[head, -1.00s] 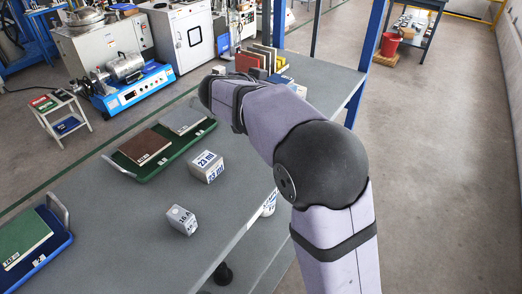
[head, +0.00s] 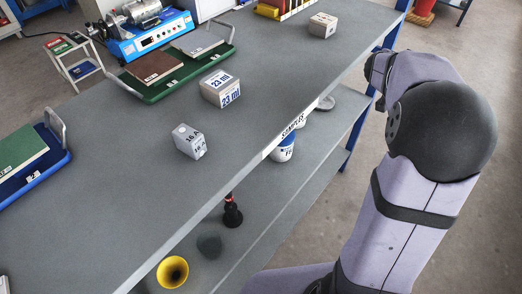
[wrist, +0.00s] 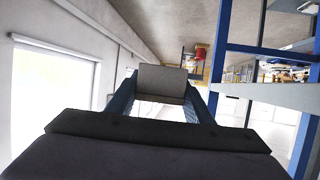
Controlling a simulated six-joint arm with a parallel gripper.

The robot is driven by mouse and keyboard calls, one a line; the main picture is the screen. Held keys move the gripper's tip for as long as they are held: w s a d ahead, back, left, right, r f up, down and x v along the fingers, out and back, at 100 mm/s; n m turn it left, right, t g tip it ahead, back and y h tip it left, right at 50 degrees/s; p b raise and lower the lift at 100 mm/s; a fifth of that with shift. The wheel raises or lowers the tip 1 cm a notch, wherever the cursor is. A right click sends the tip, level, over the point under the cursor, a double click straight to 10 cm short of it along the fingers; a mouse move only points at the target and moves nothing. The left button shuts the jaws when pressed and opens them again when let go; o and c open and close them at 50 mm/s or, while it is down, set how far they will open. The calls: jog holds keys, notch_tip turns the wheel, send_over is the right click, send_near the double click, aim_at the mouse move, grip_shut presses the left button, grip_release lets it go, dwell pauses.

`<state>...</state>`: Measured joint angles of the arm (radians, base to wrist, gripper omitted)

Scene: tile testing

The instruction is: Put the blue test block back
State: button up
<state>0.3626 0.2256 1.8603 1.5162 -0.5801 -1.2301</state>
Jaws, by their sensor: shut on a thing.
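In the wrist view a plain grey block (wrist: 163,82) sits between the two dark blue fingers of my gripper (wrist: 162,100), which is shut on it. No label shows on the side facing the camera, and I see no blue on it. In the head view my arm is at the right, clear of the bench, and the gripper is hidden behind it. On the bench stand a grey block with blue "23" print (head: 220,88), a smaller grey block marked "16 A" (head: 190,141), and a brownish-grey block (head: 322,25) near the far edge.
A green tray (head: 150,98) with brown and grey tiles and a blue tray (head: 60,165) with a green tile lie on the bench (head: 120,190). A tile rack (head: 284,10) is at the back. A lower shelf holds a blue-and-white container (head: 283,148) and a yellow cup (head: 172,272).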

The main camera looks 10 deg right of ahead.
notch_tip(320, 180, down, 11)
jog(key=a+n+t+y, duration=0.2)
jog(key=n+t, duration=0.1)
jog(key=n+y+p, duration=0.2)
jog(key=n+y, duration=1.5)
jog(key=y, duration=0.2)
send_over(261, 195)
notch_tip(261, 195, down, 16)
jog(key=shift+g, duration=0.3)
jog(key=shift+f+b, duration=0.65)
jog(key=shift+f, duration=2.15)
jog(key=shift+f, duration=0.1)
jog(key=shift+f, duration=2)
jog(key=shift+f+b, duration=0.1)
jog(key=shift+b, duration=0.25)
